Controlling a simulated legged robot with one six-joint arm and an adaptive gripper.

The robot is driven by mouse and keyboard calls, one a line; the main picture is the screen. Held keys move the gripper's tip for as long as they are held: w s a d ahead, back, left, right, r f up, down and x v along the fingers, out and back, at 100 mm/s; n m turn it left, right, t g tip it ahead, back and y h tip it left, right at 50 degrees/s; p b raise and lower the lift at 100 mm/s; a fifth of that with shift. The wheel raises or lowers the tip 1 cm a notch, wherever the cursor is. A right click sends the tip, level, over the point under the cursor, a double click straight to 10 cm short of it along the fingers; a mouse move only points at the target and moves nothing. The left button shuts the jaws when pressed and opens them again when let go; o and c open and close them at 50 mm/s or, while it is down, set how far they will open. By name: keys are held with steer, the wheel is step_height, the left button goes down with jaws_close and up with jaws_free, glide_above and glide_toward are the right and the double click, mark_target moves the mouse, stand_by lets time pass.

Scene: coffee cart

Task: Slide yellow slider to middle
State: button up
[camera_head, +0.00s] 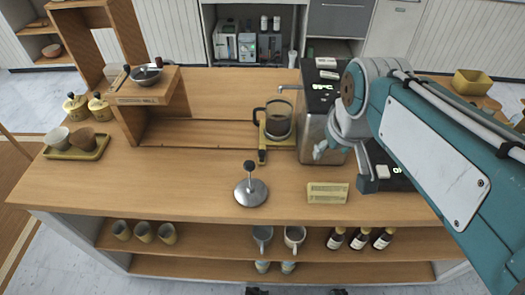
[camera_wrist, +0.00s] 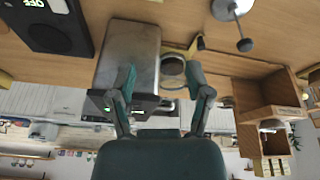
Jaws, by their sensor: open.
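A yellow slider-like stand (camera_head: 262,145) sits left of the coffee machine on the counter, with a narrow part reaching toward the front. A glass pot (camera_head: 278,120) of dark coffee stands on it and hides part of it. In the wrist view, yellow parts (camera_wrist: 194,45) show beside the round pot (camera_wrist: 172,68). My gripper (camera_wrist: 163,88) is open and empty, its two fingers spread in the wrist view.
A black scale-like device (camera_head: 392,178) is at right.

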steer(key=w+a+f+n+g, duration=0.2)
steer(key=w+a+n, duration=0.1)
steer(key=w+a, duration=0.4)
steer(key=n+g, duration=0.2)
steer(key=n, duration=0.1)
glide_above(262, 152)
step_height(262, 152, down, 6)
step_height(262, 152, down, 11)
steer(key=shift+f, duration=0.15)
jaws_close()
